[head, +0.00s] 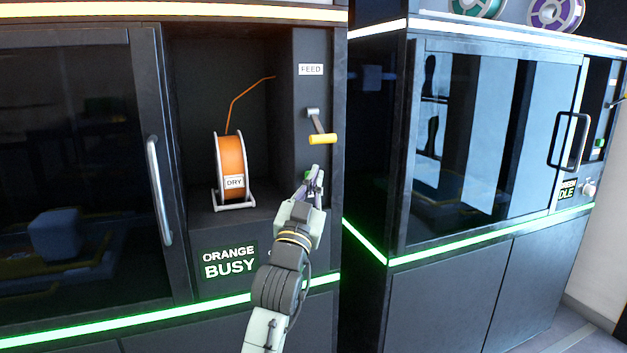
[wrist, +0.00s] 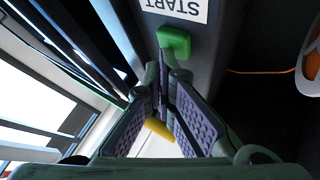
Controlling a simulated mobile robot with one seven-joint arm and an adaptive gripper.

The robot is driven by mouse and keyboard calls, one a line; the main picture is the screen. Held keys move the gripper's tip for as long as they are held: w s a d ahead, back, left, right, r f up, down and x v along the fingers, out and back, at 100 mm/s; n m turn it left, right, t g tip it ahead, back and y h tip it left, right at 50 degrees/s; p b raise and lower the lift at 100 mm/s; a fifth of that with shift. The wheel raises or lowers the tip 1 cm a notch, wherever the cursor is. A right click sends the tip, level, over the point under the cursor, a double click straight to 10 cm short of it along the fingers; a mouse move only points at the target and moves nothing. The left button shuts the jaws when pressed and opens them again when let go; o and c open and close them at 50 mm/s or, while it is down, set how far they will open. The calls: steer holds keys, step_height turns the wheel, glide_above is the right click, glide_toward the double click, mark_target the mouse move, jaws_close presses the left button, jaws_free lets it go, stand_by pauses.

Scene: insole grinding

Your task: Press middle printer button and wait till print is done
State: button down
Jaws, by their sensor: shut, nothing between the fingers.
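The printer with the orange spool (head: 231,165) shows a sign (head: 229,263) reading "ORANGE BUSY". Its green button (wrist: 174,42) is in the wrist view beside an upside-down START label (wrist: 176,8). In the head view, the button is mostly hidden by my gripper (head: 314,174). My gripper is shut and empty, with its fingertips (wrist: 163,72) right at the button's edge; I cannot tell whether they touch it. A yellow-handled FEED lever (head: 322,139) is just above my gripper in the head view, and its yellow end also shows between the finger pads in the wrist view (wrist: 158,129).
A closed glass door with a vertical handle (head: 158,190) is left of the spool bay. Another printer (head: 480,140) stands to the right, its sign (head: 567,189) partly readable as "GREEN" and "DLE". Spools sit on top of it.

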steer(key=shift+s, duration=0.1)
stand_by(0.3)
steer(key=shift+s+d, duration=0.3)
steer(key=shift+s, duration=0.45)
steer(key=shift+s, duration=0.1)
steer(key=s, duration=0.1)
steer(key=s+d, duration=0.1)
steer(key=s, duration=0.2)
steer(key=shift+s+d, duration=0.25)
steer(key=shift+s, duration=0.05)
